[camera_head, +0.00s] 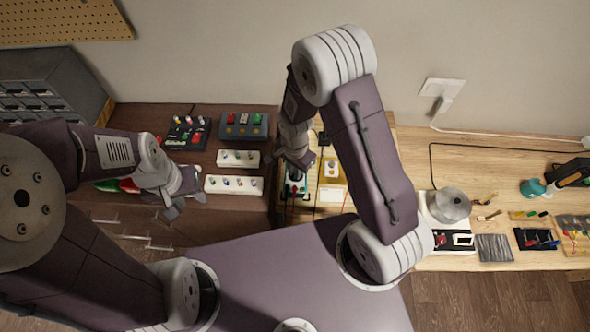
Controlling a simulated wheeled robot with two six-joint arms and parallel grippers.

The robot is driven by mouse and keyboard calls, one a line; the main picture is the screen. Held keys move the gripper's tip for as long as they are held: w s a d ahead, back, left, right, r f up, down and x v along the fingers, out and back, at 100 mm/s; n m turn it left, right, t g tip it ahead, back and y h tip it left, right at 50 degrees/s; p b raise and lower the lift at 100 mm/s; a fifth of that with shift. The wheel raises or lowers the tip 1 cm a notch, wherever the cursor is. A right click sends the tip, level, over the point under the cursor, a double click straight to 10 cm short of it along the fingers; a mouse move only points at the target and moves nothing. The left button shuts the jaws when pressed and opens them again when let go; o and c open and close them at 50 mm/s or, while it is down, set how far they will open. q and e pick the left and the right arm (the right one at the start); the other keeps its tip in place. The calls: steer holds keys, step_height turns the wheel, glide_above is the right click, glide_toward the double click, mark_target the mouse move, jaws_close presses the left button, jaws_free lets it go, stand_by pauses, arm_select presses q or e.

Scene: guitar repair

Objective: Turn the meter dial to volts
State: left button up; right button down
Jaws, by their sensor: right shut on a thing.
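My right gripper (297,168) points down at the left end of the wooden bench, over a small dark device (297,187) with a greenish part. This device may be the meter, but its dial and markings cannot be made out. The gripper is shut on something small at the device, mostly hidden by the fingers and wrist. A yellow-framed item with a pale face (331,194) lies just to the right, apart from the fingers. My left gripper (187,208) is open and empty, near the front edge of the dark bench.
Drawers (45,92) stand at the far left. The right bench holds a round metal-topped device (449,206) and tools.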

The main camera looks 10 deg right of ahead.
steer(key=c, duration=1.5)
jaws_free()
steer(key=shift+r, duration=0.35)
step_height(320, 180, up, 8)
steer(key=shift+r+b, duration=0.2)
steer(key=shift+b, duration=0.1)
